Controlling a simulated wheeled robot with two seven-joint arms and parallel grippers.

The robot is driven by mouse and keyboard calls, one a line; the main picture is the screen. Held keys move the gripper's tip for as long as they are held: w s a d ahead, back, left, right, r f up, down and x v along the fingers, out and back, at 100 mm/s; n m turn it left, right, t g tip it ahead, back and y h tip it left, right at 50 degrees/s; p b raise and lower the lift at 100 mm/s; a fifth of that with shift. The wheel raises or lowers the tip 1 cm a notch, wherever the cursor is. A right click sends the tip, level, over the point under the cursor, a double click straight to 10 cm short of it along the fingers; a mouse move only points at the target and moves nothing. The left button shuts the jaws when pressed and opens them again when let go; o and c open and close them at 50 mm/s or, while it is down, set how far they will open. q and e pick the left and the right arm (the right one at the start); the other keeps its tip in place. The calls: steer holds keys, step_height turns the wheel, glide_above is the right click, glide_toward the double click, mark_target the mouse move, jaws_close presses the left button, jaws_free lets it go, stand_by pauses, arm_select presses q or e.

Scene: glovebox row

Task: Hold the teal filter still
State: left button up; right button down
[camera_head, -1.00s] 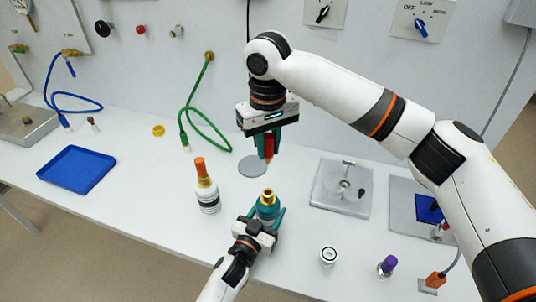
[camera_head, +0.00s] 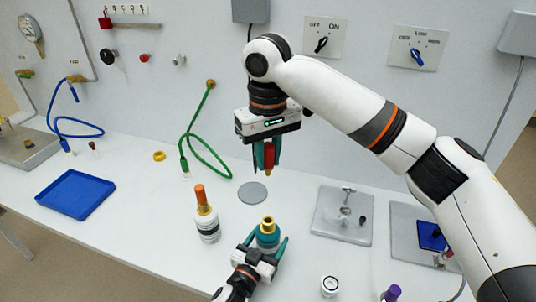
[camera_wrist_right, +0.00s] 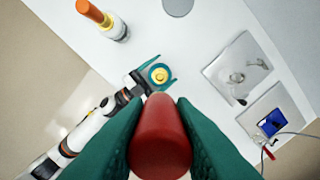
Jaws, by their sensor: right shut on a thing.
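The teal filter (camera_head: 268,240), with a yellow top fitting, stands upright near the table's front edge. My left gripper (camera_head: 266,241) has its teal fingers on either side of it. They look spread, with a small gap. The filter's yellow top also shows from above in the right wrist view (camera_wrist_right: 159,74), between the left fingers. My right gripper (camera_head: 268,163) is shut on a red tapered piece (camera_wrist_right: 160,135) and holds it in the air above and behind the filter, pointing down.
A white bottle with an orange top (camera_head: 206,220) stands just left of the filter. A grey disc (camera_head: 253,193) lies behind it. A blue tray (camera_head: 75,195) is at the left. A grey plate with a fixture (camera_head: 343,215) and a small white ring-topped piece (camera_head: 329,285) are at the right.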

arm_select(q)
steer(key=shift+o, duration=0.8)
